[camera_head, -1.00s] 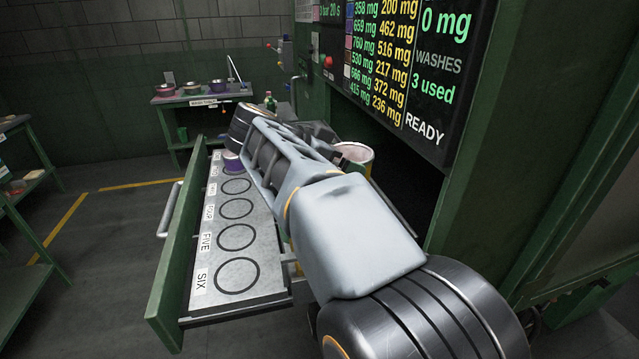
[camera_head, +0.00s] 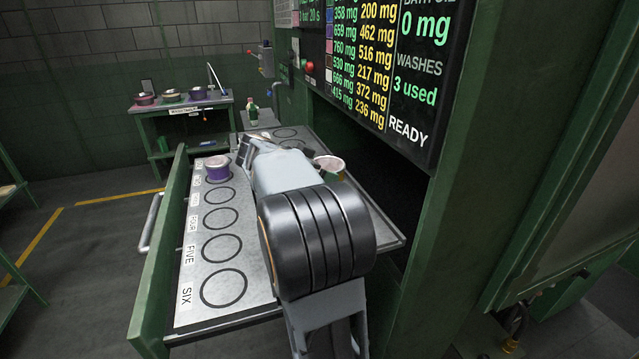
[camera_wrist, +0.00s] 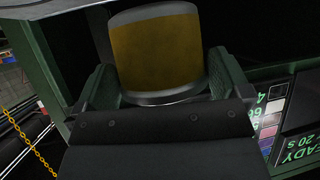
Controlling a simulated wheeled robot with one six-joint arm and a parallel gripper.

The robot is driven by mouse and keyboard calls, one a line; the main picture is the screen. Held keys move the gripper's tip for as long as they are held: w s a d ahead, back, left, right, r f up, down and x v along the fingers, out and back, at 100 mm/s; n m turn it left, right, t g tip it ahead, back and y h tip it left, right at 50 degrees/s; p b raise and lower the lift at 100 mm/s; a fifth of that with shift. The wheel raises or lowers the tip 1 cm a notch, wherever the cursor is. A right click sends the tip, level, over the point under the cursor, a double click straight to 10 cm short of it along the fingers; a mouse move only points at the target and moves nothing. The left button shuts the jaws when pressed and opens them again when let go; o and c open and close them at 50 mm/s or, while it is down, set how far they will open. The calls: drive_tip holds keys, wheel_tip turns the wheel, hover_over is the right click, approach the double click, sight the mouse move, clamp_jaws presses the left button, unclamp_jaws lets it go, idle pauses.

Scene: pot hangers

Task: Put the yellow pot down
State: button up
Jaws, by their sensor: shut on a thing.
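The yellow pot (camera_wrist: 158,52) is between the two green jaws of my gripper (camera_wrist: 160,82), which is shut on it. The yellow band and grey rims of the pot show in the wrist view. In the head view the pot (camera_head: 329,164) shows a pale pinkish top just right of my arm, over the right part of the open drawer. My arm hides most of the gripper there. I cannot tell whether the pot touches the drawer's surface.
The drawer tray (camera_head: 196,312) has numbered circles; several near ones are empty. A purple pot (camera_head: 217,171) stands near its far left. A green bottle (camera_head: 253,113) stands beyond. A back table (camera_head: 160,120) holds more pots. The green machine (camera_head: 470,200) rises at right.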

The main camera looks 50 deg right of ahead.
drive_tip(key=shift+w+d+f+b, duration=0.15)
drive_tip(key=shift+f, duration=0.85)
drive_tip(key=shift+w+d+f+b, duration=0.1)
drive_tip(key=shift+w+f+b, duration=0.05)
drive_tip(key=shift+f, duration=0.8)
drive_tip(key=shift+f, duration=0.2)
drive_tip(key=o, duration=0.6)
drive_tip(key=shift+o, duration=0.2)
